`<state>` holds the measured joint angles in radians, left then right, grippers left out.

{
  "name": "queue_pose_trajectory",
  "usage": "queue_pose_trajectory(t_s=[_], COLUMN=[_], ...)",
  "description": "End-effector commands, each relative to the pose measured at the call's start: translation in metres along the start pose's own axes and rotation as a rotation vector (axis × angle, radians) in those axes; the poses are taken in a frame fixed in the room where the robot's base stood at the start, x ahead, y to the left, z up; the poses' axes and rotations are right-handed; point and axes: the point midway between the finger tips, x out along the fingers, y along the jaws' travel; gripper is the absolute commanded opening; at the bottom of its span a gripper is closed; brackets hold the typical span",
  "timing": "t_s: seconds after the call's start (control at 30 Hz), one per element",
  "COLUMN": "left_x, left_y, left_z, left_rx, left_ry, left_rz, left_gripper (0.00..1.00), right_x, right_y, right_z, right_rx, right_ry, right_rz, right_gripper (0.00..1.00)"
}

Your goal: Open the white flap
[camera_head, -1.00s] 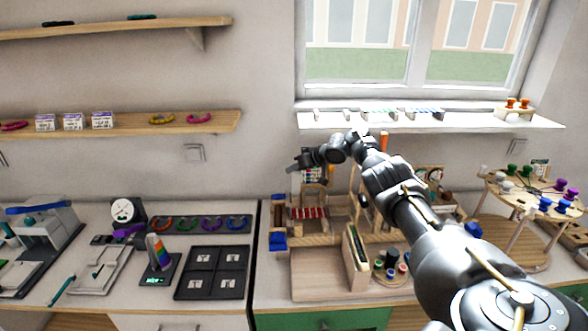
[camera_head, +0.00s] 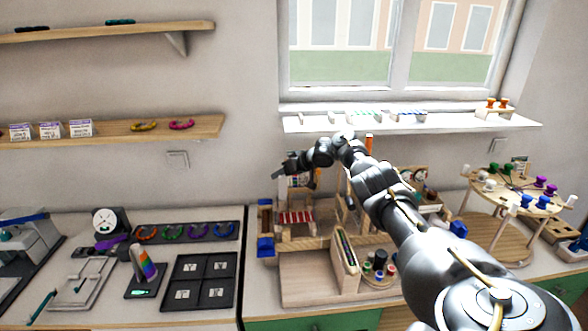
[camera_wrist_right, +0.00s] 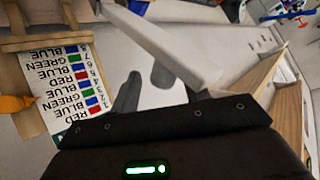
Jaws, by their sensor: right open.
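A pale white panel (camera_wrist_right: 165,45), which looks like the flap, runs slantwise across the top of the right wrist view. Its near end lies in front of part of one of my fingers. My right gripper (camera_wrist_right: 143,85) has its two dark fingers apart, with nothing seen held between them. Whether a finger touches the panel I cannot tell. In the head view my right gripper (camera_head: 282,172) is small, over the back of the bench by the wooden stand, and the panel cannot be made out there. My left gripper is not in view.
A colour-word card (camera_wrist_right: 68,85) on a wooden frame is left of the fingers in the wrist view, with an orange piece (camera_wrist_right: 15,104) beside it. A wooden tray (camera_head: 308,285) and a round peg table (camera_head: 500,238) flank my arm. The window sill (camera_head: 410,122) is above.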

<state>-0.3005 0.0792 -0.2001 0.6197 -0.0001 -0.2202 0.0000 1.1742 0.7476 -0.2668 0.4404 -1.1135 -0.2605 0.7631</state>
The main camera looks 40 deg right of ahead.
Motion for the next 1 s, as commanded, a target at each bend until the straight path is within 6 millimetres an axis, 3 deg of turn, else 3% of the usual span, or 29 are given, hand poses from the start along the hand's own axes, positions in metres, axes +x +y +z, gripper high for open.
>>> queue_pose_trajectory(t_s=[0.17,0.6,1.0], left_x=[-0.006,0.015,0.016], left_y=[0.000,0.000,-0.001], left_z=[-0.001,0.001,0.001], left_rx=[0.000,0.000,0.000], left_ry=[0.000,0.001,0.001], left_rz=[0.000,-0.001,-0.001], left_gripper=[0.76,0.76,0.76], right_x=[-0.021,-0.091,-0.102], right_y=[0.000,0.000,-0.001], right_z=[-0.001,0.001,0.000], right_rx=[-0.006,-0.003,-0.001], right_ry=[0.000,-0.001,-0.002], right_rz=[0.004,0.004,0.003], right_gripper=[0.46,0.46,0.46])
